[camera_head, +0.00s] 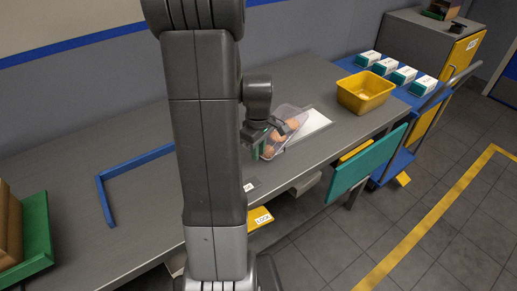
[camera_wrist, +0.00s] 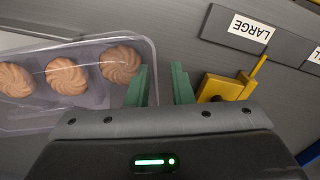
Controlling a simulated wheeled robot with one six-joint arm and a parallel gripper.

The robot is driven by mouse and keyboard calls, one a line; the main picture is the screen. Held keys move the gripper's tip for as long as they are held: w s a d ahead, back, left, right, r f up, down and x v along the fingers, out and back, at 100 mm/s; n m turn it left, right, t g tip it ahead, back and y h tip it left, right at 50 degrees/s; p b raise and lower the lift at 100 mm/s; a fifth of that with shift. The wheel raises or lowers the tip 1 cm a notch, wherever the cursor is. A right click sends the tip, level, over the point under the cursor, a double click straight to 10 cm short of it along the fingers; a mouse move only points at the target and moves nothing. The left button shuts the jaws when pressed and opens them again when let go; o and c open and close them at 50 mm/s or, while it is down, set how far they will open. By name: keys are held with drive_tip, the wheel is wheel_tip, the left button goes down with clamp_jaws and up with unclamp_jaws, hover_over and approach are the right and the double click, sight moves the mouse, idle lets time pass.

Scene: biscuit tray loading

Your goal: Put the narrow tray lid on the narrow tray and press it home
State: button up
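A clear narrow tray (camera_head: 294,112) with a row of swirled biscuits lies on the grey bench, just right of my gripper (camera_head: 262,138) in the head view. In the wrist view the tray (camera_wrist: 100,99) fills the left side, with three biscuits showing. My gripper (camera_wrist: 161,86) has its two green fingers apart, with bare bench between them. The left finger overlaps the tray's end in the picture; I cannot tell whether it touches. I cannot make out a separate lid in either view. My arm hides part of the bench in the head view.
A white flat panel (camera_head: 316,122) lies beside the tray. A yellow bin (camera_head: 364,92) stands further right. A yellow piece (camera_wrist: 226,88) and a LARGE label (camera_wrist: 250,27) are right of my fingers. A blue angled strip (camera_head: 107,200) lies on the left bench, which is mostly clear.

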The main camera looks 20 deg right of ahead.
drive_tip(key=shift+r, duration=0.1)
wheel_tip(320, 180, up, 14)
drive_tip(key=shift+p, duration=0.35)
drive_tip(key=shift+f, duration=0.2)
wheel_tip(320, 180, down, 14)
drive_tip(key=shift+r+b, duration=0.1)
drive_tip(key=shift+b, duration=0.25)
drive_tip(key=shift+r, duration=0.15)
idle(0.4)
